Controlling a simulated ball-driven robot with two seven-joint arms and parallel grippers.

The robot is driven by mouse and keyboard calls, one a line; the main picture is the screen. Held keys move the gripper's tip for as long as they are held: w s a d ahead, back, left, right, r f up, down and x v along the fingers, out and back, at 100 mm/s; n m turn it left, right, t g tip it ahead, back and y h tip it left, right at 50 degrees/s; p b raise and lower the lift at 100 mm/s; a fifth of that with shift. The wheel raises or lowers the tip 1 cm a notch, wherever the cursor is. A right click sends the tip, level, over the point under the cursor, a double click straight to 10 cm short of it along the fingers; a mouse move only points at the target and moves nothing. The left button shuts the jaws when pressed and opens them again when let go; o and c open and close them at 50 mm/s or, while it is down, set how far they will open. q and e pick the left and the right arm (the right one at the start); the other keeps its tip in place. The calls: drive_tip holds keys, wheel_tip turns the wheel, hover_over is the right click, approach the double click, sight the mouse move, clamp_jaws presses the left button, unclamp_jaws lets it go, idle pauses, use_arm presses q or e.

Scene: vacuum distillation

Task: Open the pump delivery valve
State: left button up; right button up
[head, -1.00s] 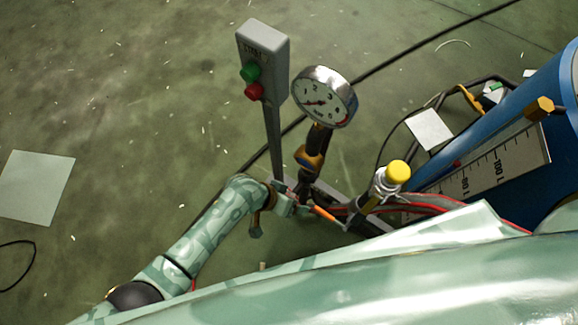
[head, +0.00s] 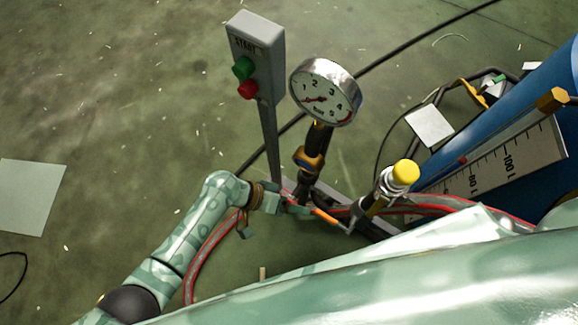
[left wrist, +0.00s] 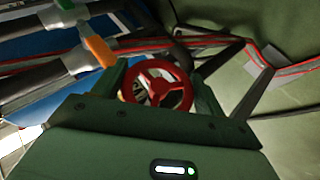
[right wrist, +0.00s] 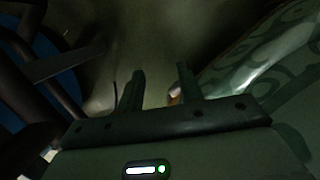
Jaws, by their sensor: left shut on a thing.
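A red three-spoked handwheel (left wrist: 158,87) shows in the left wrist view between the two fingers of my left gripper (left wrist: 157,92). The fingers are shut on its rim from both sides. In the head view my left gripper (head: 292,205) is low at the pump piping, below the gauge, and hides most of the wheel. The round pressure gauge (head: 322,92) stands above on a dark pipe with a brass fitting (head: 309,160). My right gripper (right wrist: 158,90) shows only in its own dark wrist view, with fingers apart and nothing visible between them.
A grey post box with green and red buttons (head: 257,50) rises just behind my left gripper. An orange lever (head: 325,216) and a yellow-capped fitting (head: 405,173) are close at its right. A blue tank (head: 470,140) with a litre scale fills the right. The floor at left is mostly clear.

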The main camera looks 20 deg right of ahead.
use_arm(q)
drive_tip(key=shift+a+f, duration=0.1)
drive_tip(key=o, duration=1)
use_arm(e)
drive_tip(key=shift+s+a, duration=0.2)
drive_tip(key=shift+a, duration=0.1)
use_arm(q)
drive_tip(key=shift+a+r, duration=0.1)
drive_tip(key=shift+r, duration=0.15)
drive_tip(key=shift+p+v, duration=3.5)
drive_tip(key=shift+v, duration=4.4)
use_arm(e)
drive_tip(key=shift+m+t+y, duration=0.3)
drive_tip(key=shift+m+y, duration=0.2)
drive_tip(key=shift+m, duration=0.3)
drive_tip(key=shift+s+a+r, duration=0.45)
drive_tip(key=shift+a+r, duration=0.05)
drive_tip(key=shift+r, duration=0.2)
drive_tip(key=shift+s+a+r, duration=0.45)
drive_tip(key=shift+a+r, duration=0.1)
drive_tip(key=shift+r, duration=0.1)
drive_tip(key=shift+s+a+r, duration=0.45)
drive_tip(key=shift+a+r, duration=0.05)
drive_tip(key=shift+r, duration=0.2)
